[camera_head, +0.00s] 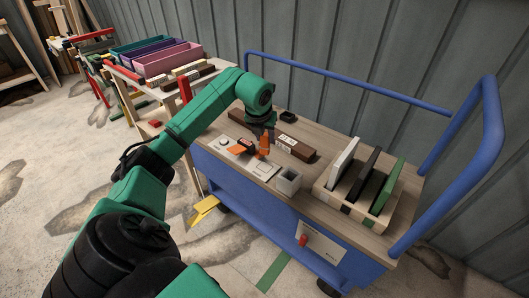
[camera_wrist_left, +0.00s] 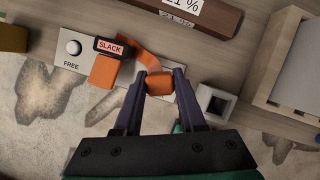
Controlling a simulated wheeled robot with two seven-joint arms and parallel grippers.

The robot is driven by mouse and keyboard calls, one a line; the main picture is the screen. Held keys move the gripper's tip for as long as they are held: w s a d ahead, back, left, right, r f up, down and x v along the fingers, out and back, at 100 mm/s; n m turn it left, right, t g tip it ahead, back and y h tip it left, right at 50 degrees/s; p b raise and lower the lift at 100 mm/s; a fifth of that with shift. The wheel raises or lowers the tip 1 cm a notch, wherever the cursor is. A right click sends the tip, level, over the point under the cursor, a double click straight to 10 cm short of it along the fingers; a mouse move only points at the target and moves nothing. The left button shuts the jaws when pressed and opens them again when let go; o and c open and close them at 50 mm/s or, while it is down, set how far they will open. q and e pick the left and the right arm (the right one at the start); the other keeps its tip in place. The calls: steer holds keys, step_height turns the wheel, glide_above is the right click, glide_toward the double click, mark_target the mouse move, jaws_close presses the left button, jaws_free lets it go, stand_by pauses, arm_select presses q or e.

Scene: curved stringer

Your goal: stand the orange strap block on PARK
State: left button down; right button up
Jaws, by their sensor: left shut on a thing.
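My left gripper (camera_wrist_left: 160,84) is shut on the orange strap block (camera_wrist_left: 160,86), with one finger on each side of it. The gripper also shows in the head view, reaching down to the orange block (camera_head: 263,146) over the cart top. An orange strap (camera_wrist_left: 138,48) runs from the block to a black SLACK tag (camera_wrist_left: 109,48) and an orange piece on a pale plate marked FREE (camera_wrist_left: 70,67), which has a white knob. A pale plate (camera_head: 264,170) lies under and in front of the block; no PARK lettering is readable. I cannot tell whether the block touches it. My right gripper is out of view.
A grey hollow square block (camera_head: 288,182) stands just right of the held block. A dark brown bar (camera_head: 298,148) with a white label lies behind. A rack (camera_head: 340,203) with upright white, black and green panels is at right. Blue rails (camera_head: 345,82) edge the cart.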

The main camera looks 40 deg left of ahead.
mark_target(265, 151)
arm_select(q)
step_height(265, 151, down, 6)
steer(key=shift+f, duration=0.3)
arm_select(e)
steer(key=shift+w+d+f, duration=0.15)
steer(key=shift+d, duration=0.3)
arm_select(q)
steer(key=shift+c, duration=2.4)
jaws_free()
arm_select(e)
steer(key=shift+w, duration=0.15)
